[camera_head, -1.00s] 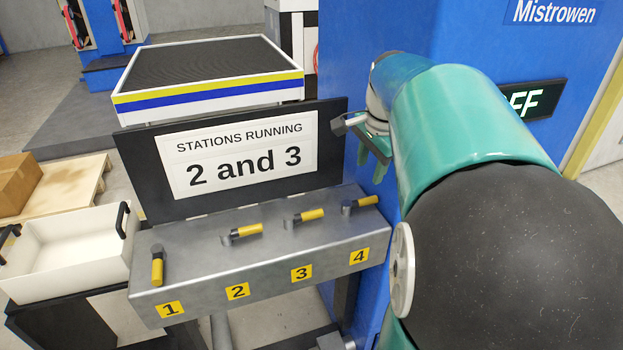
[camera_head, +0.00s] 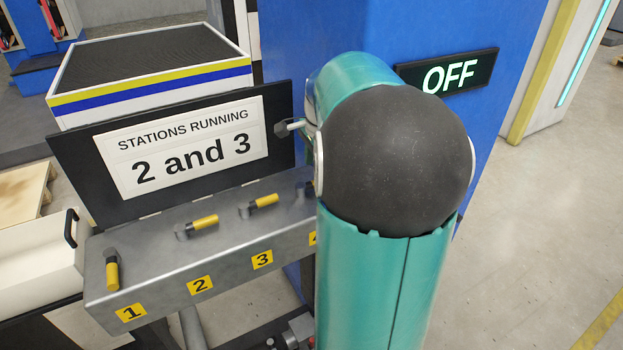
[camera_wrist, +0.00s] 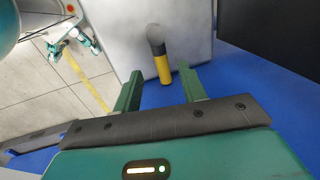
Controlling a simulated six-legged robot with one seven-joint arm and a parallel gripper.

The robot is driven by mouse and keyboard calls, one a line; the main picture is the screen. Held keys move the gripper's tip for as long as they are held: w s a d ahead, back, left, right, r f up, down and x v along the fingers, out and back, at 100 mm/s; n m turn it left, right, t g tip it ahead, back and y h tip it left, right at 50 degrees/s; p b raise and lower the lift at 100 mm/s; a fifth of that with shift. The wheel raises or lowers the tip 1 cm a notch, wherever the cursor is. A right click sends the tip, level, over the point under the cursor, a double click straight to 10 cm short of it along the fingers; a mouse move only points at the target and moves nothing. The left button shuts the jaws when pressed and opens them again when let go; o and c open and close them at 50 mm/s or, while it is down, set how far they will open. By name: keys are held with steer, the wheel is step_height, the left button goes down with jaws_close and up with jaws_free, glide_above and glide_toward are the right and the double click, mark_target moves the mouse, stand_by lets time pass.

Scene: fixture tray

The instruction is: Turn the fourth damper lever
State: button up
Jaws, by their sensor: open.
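The grey panel (camera_head: 205,240) carries yellow-handled levers over labels 1, 2 and 3. Lever 1 (camera_head: 112,270) points to the front; lever 2 (camera_head: 203,222) and lever 3 (camera_head: 264,201) point right. My arm hides most of the fourth lever and its label in the head view. In the wrist view, a lever with a grey pivot and yellow handle (camera_wrist: 162,68), apparently the fourth, stands ahead of my gripper (camera_wrist: 161,72). The fingers are open and empty, one on each side of the handle's end in the picture; depth and contact cannot be told.
The sign (camera_head: 185,147) behind the panel reads "STATIONS RUNNING 2 and 3". A blue cabinet (camera_head: 290,50) with an "OFF" display (camera_head: 447,72) stands close behind my arm. A white bin (camera_head: 35,258) is at the left. The floor at right is clear.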

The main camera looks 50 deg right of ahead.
steer(key=f, duration=0.3)
steer(key=w+f, duration=0.1)
steer(key=f, duration=0.1)
steer(key=shift+d+f, duration=0.1)
steer(key=shift+f, duration=0.25)
jaws_close()
